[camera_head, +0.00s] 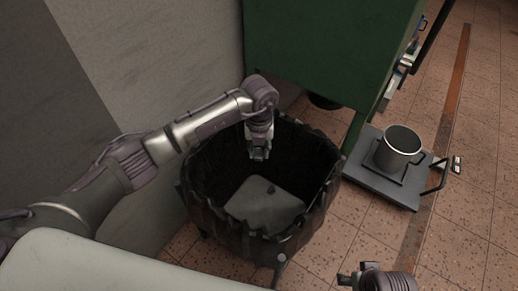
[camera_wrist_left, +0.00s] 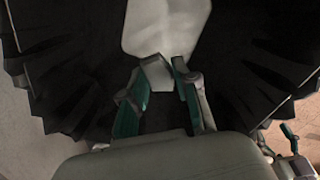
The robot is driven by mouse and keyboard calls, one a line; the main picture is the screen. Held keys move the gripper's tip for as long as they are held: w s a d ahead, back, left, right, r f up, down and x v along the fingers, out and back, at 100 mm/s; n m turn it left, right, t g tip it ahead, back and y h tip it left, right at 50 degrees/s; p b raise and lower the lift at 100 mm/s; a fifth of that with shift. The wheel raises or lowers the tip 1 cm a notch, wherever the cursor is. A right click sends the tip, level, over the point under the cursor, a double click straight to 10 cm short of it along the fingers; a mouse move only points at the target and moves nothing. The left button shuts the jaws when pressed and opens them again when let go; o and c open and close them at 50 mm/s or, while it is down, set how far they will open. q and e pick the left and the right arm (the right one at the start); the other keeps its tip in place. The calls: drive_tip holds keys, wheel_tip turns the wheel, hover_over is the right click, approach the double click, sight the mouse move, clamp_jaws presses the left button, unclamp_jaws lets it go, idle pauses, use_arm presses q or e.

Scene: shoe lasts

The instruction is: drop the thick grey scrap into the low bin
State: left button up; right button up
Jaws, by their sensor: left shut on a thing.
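My left gripper (camera_head: 259,153) hangs over the mouth of the dark, ribbed low bin (camera_head: 215,212), pointing down. In the left wrist view my left gripper (camera_wrist_left: 160,76) is shut on a small grey piece, the thick grey scrap (camera_wrist_left: 156,73), which shows between the fingertips. Its full shape is hidden by the fingers. The bin's dark inner wall (camera_wrist_left: 255,75) surrounds the gripper in that view. Part of my right gripper (camera_head: 346,280) shows at the lower edge of the head view, with its jaw state unclear.
A green cabinet (camera_head: 325,50) stands behind the bin. A metal pot (camera_head: 398,148) sits on a low platform (camera_head: 382,183) at the right. Tiled floor is clear beyond it.

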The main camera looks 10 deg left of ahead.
sight(259, 153)
idle(0.3)
use_arm(q)
drive_tip(key=o, duration=0.9)
wheel_tip(259, 153, up, 12)
drive_tip(key=shift+f, duration=0.1)
idle(0.3)
